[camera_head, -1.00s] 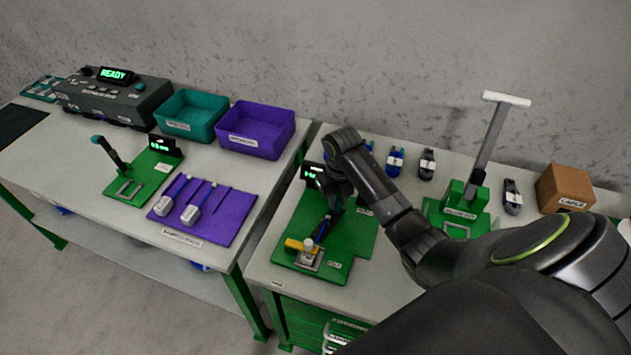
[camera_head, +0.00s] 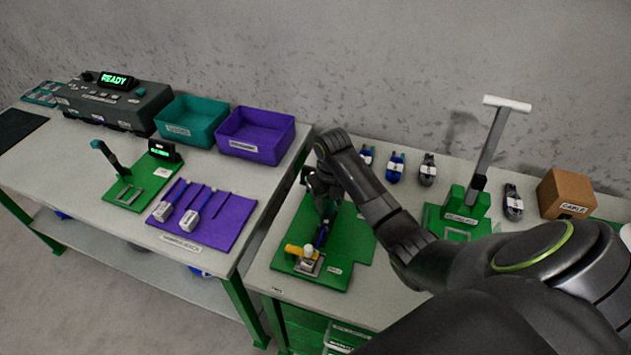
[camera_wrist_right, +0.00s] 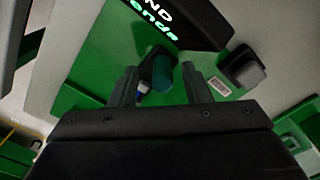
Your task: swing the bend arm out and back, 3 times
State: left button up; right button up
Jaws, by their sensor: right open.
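The green bend fixture (camera_head: 352,238) lies on the right-hand table. My right gripper (camera_head: 323,208) is low over its rear part and hides most of the bend arm in the head view. In the right wrist view, the bend arm's teal, rounded handle (camera_wrist_right: 161,70) stands between the two fingers of my right gripper (camera_wrist_right: 160,82). The fingers are apart, with a gap visible beside the handle. The fixture's dark display (camera_wrist_right: 185,18) is close ahead, with partly cut-off text ending in "ND". A clamp with a yellow lever (camera_head: 294,250) and pale knob sits at the fixture's front. My left gripper is not in view.
A dark block (camera_wrist_right: 242,68) stands beside the handle. A tall lever press (camera_head: 486,155), several cable bundles (camera_head: 396,167) and a cardboard box (camera_head: 566,193) stand to the right. The left table holds a purple mat (camera_head: 205,226) and bins. A gap separates the tables.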

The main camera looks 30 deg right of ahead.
notch_tip(320, 180, up, 8)
jog(key=p, duration=0.8)
dwell(0.6)
